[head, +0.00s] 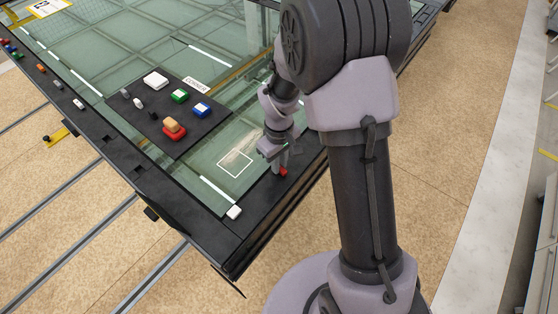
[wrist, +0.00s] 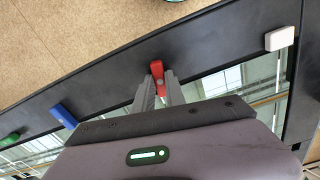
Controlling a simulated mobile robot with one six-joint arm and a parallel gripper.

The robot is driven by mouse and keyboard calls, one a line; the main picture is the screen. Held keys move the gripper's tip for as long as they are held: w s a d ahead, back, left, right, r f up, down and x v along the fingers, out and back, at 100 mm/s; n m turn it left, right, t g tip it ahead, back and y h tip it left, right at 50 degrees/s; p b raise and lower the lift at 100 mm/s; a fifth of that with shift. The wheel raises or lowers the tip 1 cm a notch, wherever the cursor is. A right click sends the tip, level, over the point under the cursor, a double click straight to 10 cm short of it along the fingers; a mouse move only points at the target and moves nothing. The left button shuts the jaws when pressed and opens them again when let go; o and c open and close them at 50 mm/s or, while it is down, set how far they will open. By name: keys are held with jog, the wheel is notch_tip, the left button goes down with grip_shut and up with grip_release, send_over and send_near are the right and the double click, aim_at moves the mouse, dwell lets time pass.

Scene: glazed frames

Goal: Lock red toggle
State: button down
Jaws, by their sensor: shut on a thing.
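The red toggle (wrist: 157,70) sits on the black frame border in the wrist view, with its tip showing between my fingers. It also shows in the head view (head: 283,171) at the near right edge of the glazed frame. My gripper (wrist: 159,82) is shut on the red toggle from above. In the head view my gripper (head: 280,164) reaches down to the border, and its fingers partly hide the toggle. I cannot tell from these views whether the toggle is turned to a locked position.
A white toggle (head: 234,212) sits at the near corner, and a blue toggle (wrist: 63,116) and a green one (wrist: 10,139) sit along the same border as the red one. A dark panel (head: 137,122) with coloured blocks lies on the glass. Several toggles line the far left border.

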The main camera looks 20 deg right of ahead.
jog(key=shift+n, duration=1)
jog(key=c, duration=1.4)
grip_release()
jog(key=shift+p, duration=0.3)
notch_tip(320, 180, up, 17)
jog(key=p, duration=0.4)
jog(key=shift+r, duration=0.2)
